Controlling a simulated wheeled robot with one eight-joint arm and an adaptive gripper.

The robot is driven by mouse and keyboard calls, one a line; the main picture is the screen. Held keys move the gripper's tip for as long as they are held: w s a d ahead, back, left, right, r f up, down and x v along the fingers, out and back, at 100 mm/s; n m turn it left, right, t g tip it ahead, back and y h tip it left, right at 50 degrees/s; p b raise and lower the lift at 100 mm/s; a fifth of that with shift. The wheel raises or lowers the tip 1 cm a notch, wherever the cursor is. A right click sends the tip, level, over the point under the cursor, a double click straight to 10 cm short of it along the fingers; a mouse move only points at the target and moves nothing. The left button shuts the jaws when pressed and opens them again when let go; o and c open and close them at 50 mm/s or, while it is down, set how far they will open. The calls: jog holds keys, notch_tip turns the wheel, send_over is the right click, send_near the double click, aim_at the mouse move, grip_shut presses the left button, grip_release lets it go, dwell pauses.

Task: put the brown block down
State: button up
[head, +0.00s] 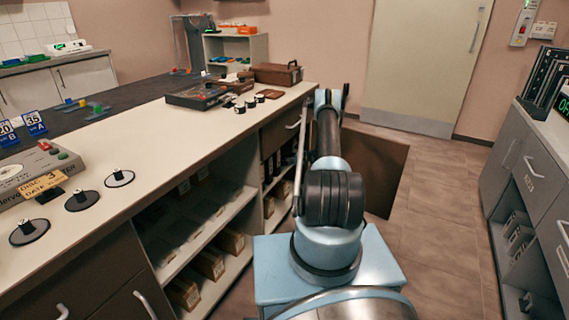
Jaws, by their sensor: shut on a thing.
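My gripper (333,97) is at the far end of my outstretched arm, past the right end of the counter. Only part of it shows, and its fingertips are hidden by my own arm. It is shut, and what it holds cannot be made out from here. A small brown block (270,94) lies on the counter, left of my gripper. A brown case with a handle (277,73) stands behind it.
The long counter (150,130) has a bare front strip, with dark discs (82,200) at its near left. A large brown panel (385,170) stands out right of my arm. Grey cabinets (525,180) line the right. Open floor (440,220) lies between.

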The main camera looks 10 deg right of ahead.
jog(key=o, duration=1.1)
jog(key=shift+o, duration=0.2)
jog(key=v, duration=1.2)
jog(key=shift+f, duration=0.2)
